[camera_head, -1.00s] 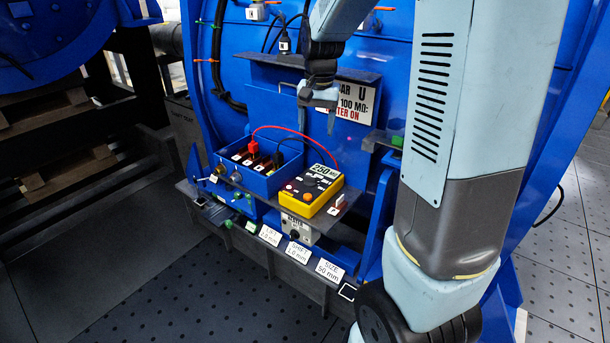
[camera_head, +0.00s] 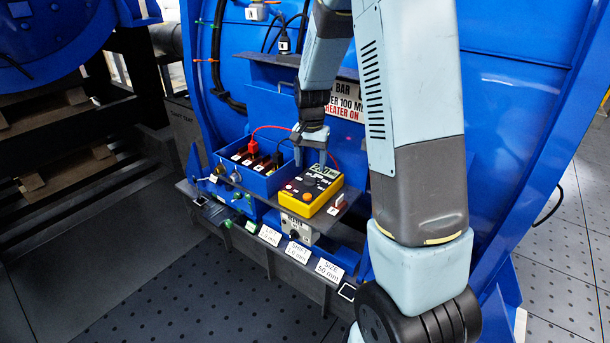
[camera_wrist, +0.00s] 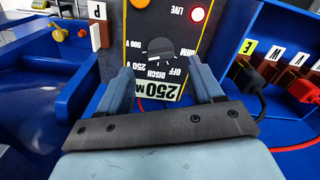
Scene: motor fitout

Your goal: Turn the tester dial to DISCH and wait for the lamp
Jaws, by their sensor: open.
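The yellow-and-dark tester (camera_head: 312,194) lies on the grey shelf. I cannot tell surely which mark the dial points to. The display (camera_wrist: 160,91) reads 250 M. A red lamp (camera_wrist: 197,14) marked LIVE looks bright. My gripper (camera_head: 311,160) is open and empty above the tester's display end. In the wrist view my fingertips (camera_wrist: 162,68) stand either side of the dial, apparently short of touching it.
A blue terminal box (camera_head: 262,183) with red and black plugs stands left of the tester. A red lead (camera_wrist: 295,147) loops behind the tester. The big blue motor housing (camera_head: 430,70) rises behind.

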